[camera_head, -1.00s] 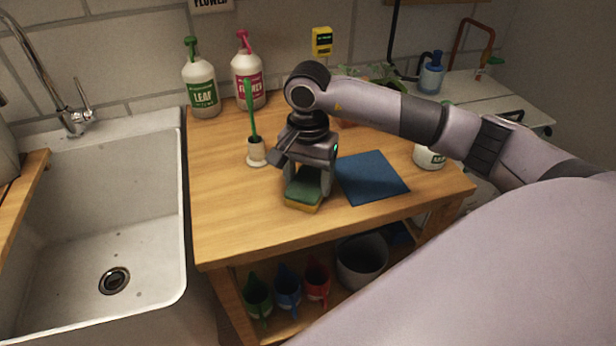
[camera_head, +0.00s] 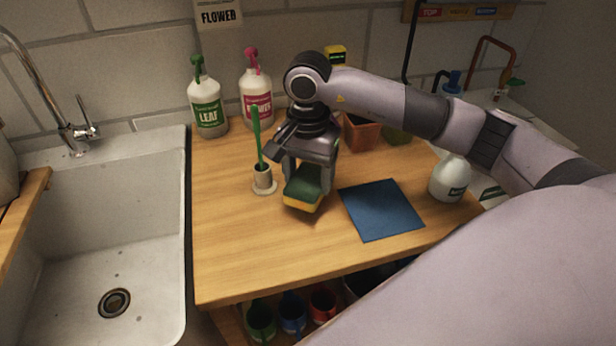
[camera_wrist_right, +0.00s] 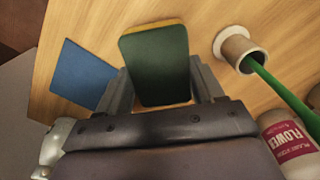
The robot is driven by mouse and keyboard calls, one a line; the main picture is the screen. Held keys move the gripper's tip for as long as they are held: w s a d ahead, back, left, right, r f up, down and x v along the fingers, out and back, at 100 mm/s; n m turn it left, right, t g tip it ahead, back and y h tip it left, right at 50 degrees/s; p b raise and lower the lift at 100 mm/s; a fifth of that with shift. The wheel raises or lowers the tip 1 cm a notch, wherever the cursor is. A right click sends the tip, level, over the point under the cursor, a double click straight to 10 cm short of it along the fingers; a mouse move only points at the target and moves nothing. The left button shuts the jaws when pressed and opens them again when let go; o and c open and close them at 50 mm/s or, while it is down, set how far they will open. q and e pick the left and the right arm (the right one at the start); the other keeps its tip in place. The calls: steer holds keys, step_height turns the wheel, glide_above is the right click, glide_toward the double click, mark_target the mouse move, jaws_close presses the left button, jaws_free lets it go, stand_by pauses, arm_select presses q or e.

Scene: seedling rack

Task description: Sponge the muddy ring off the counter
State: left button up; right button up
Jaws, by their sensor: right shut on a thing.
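My right gripper (camera_head: 308,172) is shut on a sponge (camera_head: 304,190) with a green top and a yellow underside. The sponge is tilted a little and is over the wooden counter (camera_head: 240,245), between the brush holder and the blue mat; I cannot tell whether it touches the wood. In the right wrist view the green face of the sponge (camera_wrist_right: 158,65) sits between the two fingers. No muddy ring shows on the bare wood; the sponge and gripper hide part of it. My left gripper is not in view.
A white holder (camera_head: 264,185) with a green-handled brush stands close left of the sponge. A blue mat (camera_head: 381,210) lies to the right, with a white bottle (camera_head: 450,178) beyond. LEAF (camera_head: 208,110) and FLOWER (camera_head: 256,100) bottles stand behind. The sink (camera_head: 120,220) is left. The counter's front left is clear.

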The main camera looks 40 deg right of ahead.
steer(key=shift+r+p, duration=1.2)
steer(key=shift+r, duration=1)
